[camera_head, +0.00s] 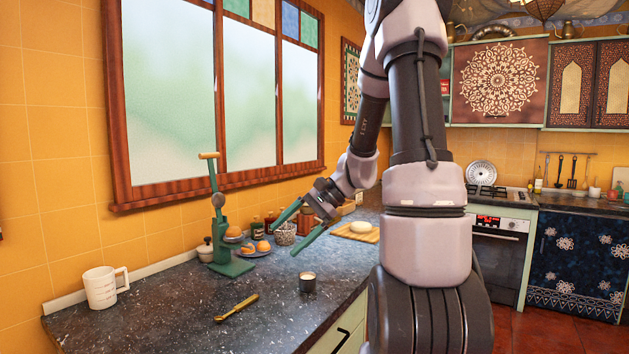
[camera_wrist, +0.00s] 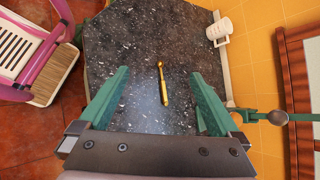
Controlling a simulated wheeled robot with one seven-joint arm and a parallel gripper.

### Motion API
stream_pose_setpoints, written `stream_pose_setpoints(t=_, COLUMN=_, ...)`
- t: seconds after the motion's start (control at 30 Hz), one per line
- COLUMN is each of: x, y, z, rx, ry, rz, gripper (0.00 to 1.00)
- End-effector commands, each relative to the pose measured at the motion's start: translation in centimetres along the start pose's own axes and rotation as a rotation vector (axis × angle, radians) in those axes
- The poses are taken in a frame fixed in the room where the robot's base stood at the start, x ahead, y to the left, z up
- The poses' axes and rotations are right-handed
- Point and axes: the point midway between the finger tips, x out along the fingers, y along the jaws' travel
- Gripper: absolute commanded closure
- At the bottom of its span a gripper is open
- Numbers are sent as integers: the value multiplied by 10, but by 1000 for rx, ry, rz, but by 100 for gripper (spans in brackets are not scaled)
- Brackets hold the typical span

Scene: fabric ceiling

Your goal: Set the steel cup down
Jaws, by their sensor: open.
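A small dark grey, metal-looking cup (camera_head: 307,283), which I take for the steel cup, stands upright on the dark speckled counter (camera_head: 180,310) near its front edge. My gripper (camera_head: 283,241) is open and empty, with its green fingers above the counter, higher than the cup and a little left of it. Nothing touches the cup. I cannot make out the cup in that view.
A brass-coloured spoon (camera_head: 236,307) lies left of the cup; it also shows in the wrist view (camera_wrist: 163,83). A white measuring jug (camera_head: 101,288) and a green lever press (camera_head: 222,240) stand near the wall. A cutting board (camera_head: 373,236) lies farther back. The counter around the spoon is clear.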

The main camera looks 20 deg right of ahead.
Motion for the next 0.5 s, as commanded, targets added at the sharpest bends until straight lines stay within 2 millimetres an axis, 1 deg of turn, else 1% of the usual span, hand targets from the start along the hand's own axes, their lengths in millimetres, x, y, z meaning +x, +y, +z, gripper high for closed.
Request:
stream_pose_setpoints(t=0.03, x=-7, y=0, z=20, rx=-79, ry=50, rz=42, gripper=2)
stream_pose_setpoints(t=0.2, x=-33, y=12, z=71, rx=-312, ry=224, rz=163, gripper=2)
stream_pose_setpoints(t=0.27, x=-43, y=17, z=87, rx=-394, ry=289, rz=193, gripper=2)
stream_pose_setpoints(t=0.4, x=-70, y=28, z=122, rx=-582, ry=445, rz=234, gripper=2)
stream_pose_setpoints(t=0.5, x=-89, y=36, z=141, rx=-702, ry=550, rz=240, gripper=2)
